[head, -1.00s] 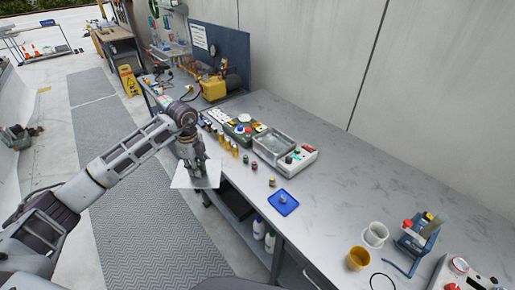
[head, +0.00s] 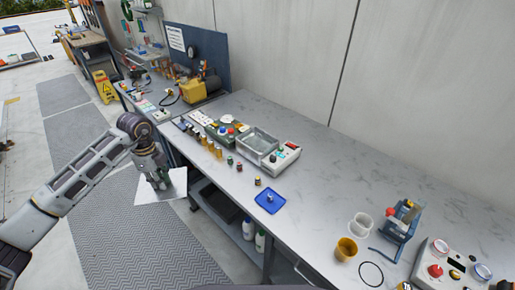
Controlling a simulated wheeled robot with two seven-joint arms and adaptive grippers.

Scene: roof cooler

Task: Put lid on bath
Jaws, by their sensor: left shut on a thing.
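The bath (head: 258,145) is a grey, open-topped rectangular tub with a control panel at its right end. It stands on the bench toward the wall. The lid (head: 177,187) is a thin, pale flat plate. My left gripper (head: 161,184) is shut on the lid from above and holds it over the floor, off the bench's front edge. The lid is apart from the bath, to its left in the picture. The fingers hide part of the lid's middle. My right gripper is not in view.
Several small bottles (head: 211,146) stand between the bench's front edge and the bath. A blue tray (head: 270,200) lies nearer me. The bench (head: 317,172) is clear right of the bath.

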